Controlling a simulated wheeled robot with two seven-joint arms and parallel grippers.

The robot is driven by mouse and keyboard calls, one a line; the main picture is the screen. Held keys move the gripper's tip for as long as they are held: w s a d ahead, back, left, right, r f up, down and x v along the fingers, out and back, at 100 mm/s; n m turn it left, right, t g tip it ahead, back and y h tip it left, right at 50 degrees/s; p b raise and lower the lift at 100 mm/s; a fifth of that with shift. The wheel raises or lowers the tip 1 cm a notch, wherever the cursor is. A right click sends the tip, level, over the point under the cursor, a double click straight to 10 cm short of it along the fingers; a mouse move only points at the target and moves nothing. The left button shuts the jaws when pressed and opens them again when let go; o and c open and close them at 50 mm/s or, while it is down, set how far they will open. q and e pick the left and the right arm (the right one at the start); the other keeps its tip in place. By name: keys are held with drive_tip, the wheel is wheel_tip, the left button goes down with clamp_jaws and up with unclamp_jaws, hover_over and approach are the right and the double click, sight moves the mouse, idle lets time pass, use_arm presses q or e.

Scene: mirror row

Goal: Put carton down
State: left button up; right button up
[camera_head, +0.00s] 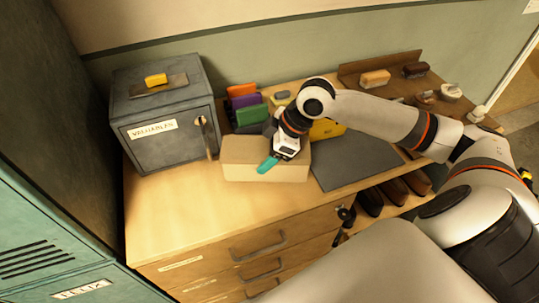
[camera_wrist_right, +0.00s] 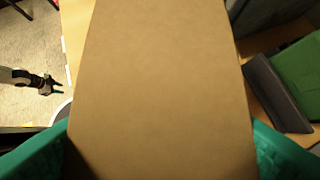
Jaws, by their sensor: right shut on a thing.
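The carton (camera_head: 240,174), a plain tan box, is at the middle of the wooden cabinet top in the head view. My right gripper (camera_head: 270,163) reaches over it with teal fingers and is shut on it. In the right wrist view the carton (camera_wrist_right: 160,85) fills the middle between the two teal fingers. I cannot tell whether its underside touches the cabinet top. A small arm end with a dark gripper (camera_wrist_right: 42,82), seemingly my left, shows over the floor at the left of the wrist view, too small to read.
A grey metal box (camera_head: 165,115) stands left of the carton. Colored wallets (camera_head: 245,105) stand behind it. A dark grey mat (camera_head: 355,162) lies to its right. A wooden tray (camera_head: 400,85) holds brushes at the back right. The front left of the cabinet top (camera_head: 170,215) is bare.

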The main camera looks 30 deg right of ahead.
wheel_tip(320, 180, down, 4)
drive_tip(key=shift+r, duration=0.25)
drive_tip(key=o, duration=1.1)
drive_tip(key=shift+o, duration=0.2)
drive_tip(key=v, duration=1)
drive_tip(key=shift+s+d+r+b, duration=0.15)
drive_tip(key=shift+d+r+b, duration=0.1)
drive_tip(key=shift+r+b, duration=0.05)
drive_tip(key=shift+s+d+r, duration=0.15)
drive_tip(key=shift+r, duration=0.45)
